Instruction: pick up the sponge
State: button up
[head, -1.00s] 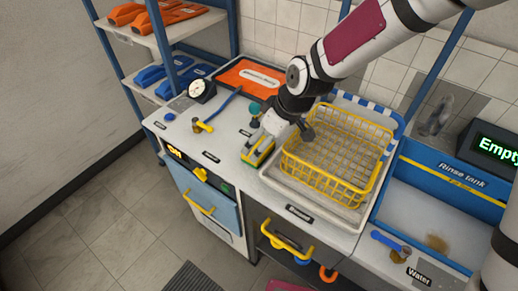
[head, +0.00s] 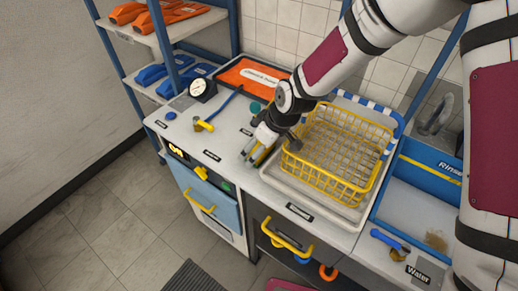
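The sponge (head: 261,154), yellow with green, is on the white counter just left of the yellow wire basket. Only a thin yellow strip of it shows, and the rest is hidden by my gripper (head: 255,153). My gripper points down at the sponge, with its fingers at or beside it. I cannot tell whether the fingers are open or shut on it, or whether the sponge touches the counter.
The yellow wire basket (head: 337,152) in its white tray is close on the right of my gripper. An orange tray (head: 250,76) lies behind. The blue rinse tank (head: 420,190) is at right.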

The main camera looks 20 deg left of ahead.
aim_at(259, 145)
jog(key=c, duration=0.4)
jog(key=shift+o, duration=0.2)
notch_tip(259, 145, up, 9)
jog(key=shift+r, duration=0.55)
jog(key=shift+c, duration=0.5)
